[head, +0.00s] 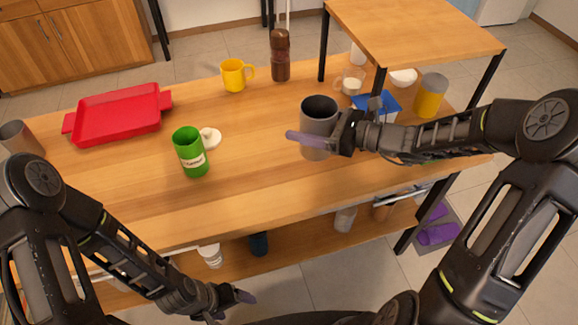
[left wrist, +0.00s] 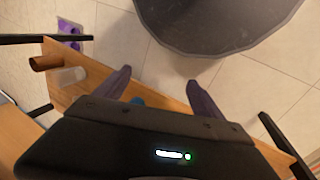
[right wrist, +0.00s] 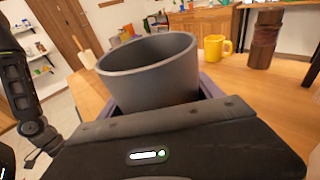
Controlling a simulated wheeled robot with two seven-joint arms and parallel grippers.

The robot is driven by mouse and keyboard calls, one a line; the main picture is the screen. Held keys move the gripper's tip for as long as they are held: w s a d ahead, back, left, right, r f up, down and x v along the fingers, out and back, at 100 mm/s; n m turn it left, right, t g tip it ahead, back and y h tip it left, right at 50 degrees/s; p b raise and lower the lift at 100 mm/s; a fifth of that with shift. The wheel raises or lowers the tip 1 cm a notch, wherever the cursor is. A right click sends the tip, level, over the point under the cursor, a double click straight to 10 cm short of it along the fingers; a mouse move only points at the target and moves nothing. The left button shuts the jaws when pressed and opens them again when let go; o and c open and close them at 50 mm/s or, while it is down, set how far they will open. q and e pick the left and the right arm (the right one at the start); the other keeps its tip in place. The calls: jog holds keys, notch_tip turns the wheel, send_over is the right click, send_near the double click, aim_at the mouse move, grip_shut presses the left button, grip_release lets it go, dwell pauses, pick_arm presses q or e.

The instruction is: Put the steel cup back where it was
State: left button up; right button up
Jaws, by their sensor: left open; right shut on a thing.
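The steel cup (head: 320,115) is a dark grey, open-topped cup, upright over the middle right of the table. My right gripper (head: 318,139) is shut on it, with one purple finger across its near side. The cup (right wrist: 150,75) also fills the space between the fingers in the right wrist view. Whether its base touches the table is hard to tell. My left gripper (head: 240,297) is low in front of the table's near edge. It is open and empty in the left wrist view (left wrist: 157,86).
A green can (head: 190,153) and white lid stand left of the cup. A red tray (head: 117,115), yellow mug (head: 233,76) and brown grinder (head: 280,56) lie farther back. A raised shelf (head: 415,38), blue box (head: 388,104) and yellow-grey container (head: 430,95) crowd the right. The front middle is clear.

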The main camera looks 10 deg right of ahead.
pick_arm(q)
jog(key=shift+o, duration=0.8)
notch_tip(320, 180, down, 8)
jog(key=b, duration=0.5)
jog(key=shift+r, duration=0.25)
jog(key=f+b, duration=0.3)
jog(key=shift+w+f, duration=0.15)
jog(key=shift+w, duration=0.05)
pick_arm(e)
jog(key=w+a+r+m+t+h, duration=0.1)
jog(key=w+a+r, duration=0.2)
jog(key=w+a, duration=0.2)
jog(key=shift+w+a+r, duration=0.15)
jog(key=shift+w+r, duration=0.25)
jog(key=shift+w, duration=0.15)
pick_arm(q)
jog(key=shift+b, duration=0.3)
pick_arm(e)
jog(key=shift+f, duration=0.1)
pick_arm(q)
jog(key=shift+f+b, duration=0.6)
jog(key=shift+f, duration=0.05)
pick_arm(e)
notch_tip(320, 180, down, 6)
jog(key=shift+f, duration=0.15)
pick_arm(q)
jog(key=shift+f+b, duration=0.35)
pick_arm(e)
jog(key=shift+f, duration=1.8)
